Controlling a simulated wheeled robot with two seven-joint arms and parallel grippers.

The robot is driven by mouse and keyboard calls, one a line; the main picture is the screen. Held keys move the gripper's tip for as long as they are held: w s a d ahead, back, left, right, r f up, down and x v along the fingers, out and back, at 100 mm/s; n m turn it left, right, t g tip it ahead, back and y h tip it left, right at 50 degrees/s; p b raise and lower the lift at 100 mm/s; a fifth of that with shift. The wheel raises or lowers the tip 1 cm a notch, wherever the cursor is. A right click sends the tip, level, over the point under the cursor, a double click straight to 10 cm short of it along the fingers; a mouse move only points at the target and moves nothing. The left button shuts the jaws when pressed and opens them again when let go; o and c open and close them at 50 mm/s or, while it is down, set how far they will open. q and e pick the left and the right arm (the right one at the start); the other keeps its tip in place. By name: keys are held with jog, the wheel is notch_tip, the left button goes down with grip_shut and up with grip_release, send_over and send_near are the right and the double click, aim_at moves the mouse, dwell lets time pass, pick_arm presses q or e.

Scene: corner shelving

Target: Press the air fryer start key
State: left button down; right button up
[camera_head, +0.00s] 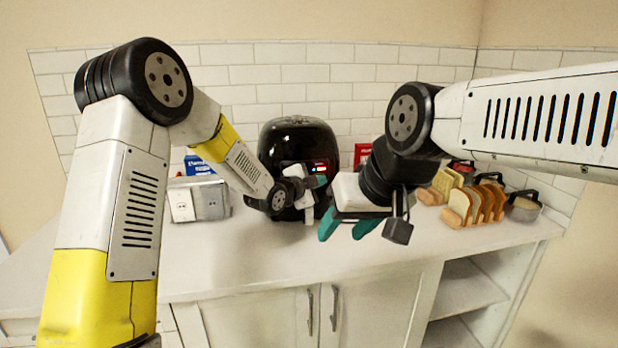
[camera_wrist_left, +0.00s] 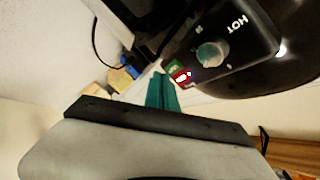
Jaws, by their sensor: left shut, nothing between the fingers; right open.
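The black air fryer (camera_head: 292,135) stands at the back of the counter in the head view. Its front panel (camera_wrist_left: 235,45) fills the upper right of the left wrist view, with a "HOT" label, a round knob (camera_wrist_left: 212,55) and a small lit red and green area (camera_wrist_left: 180,73). I cannot tell which mark is the start key. My left gripper (camera_head: 322,183) is shut and empty in front of the fryer; its teal fingertips (camera_wrist_left: 162,90) appear close beside the lit area, contact unclear. My right gripper (camera_head: 349,226) is open and empty over the counter, nearer and lower.
A grey-white appliance (camera_head: 197,202) and a blue box (camera_head: 198,165) stand left of the fryer. A red box (camera_head: 362,153) is behind my right arm. Bread slices in a rack (camera_head: 478,203) and a pot (camera_head: 523,207) stand at right. The counter front (camera_head: 240,255) is clear.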

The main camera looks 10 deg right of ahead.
pick_arm(q)
jog(key=shift+s, duration=0.1)
jog(key=s, duration=0.5)
jog(key=shift+d, duration=0.1)
dwell(0.4)
dwell(0.4)
